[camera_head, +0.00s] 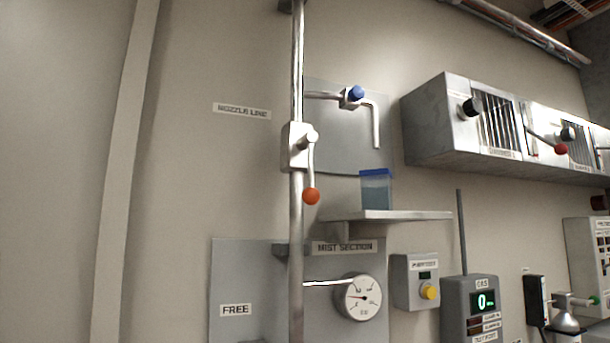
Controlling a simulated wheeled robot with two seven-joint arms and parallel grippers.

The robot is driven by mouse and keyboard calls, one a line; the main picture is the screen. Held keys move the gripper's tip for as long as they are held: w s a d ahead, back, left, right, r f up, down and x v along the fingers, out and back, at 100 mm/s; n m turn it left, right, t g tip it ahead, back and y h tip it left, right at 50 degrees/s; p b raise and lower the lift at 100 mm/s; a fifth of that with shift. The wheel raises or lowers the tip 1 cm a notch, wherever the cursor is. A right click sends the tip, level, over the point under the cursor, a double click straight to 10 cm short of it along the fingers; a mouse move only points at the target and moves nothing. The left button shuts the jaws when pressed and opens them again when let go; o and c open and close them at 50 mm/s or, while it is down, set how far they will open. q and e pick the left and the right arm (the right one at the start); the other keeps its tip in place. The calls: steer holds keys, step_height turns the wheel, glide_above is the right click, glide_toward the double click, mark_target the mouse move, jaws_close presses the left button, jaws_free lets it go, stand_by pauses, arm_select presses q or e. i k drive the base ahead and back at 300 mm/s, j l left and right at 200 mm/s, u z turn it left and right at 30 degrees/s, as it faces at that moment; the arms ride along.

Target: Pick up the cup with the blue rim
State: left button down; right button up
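The cup with the blue rim (376,190) stands upright on a small wall shelf (420,216), right of the vertical pipe. It is clear, with a blue band at the top and a bluish-grey lower part. The outlet of a bent spout (376,130) with a blue knob hangs above it, apart from the rim. Neither of my grippers is in the camera_head view.
A vertical pipe (297,240) with an orange-ended lever (311,196) runs left of the shelf. A round gauge (358,297) and a box with a yellow button (415,282) sit below. Grey wall units (455,140) jut out at upper right.

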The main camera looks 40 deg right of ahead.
mark_target(376, 191)
steer(key=z, duration=1.55)
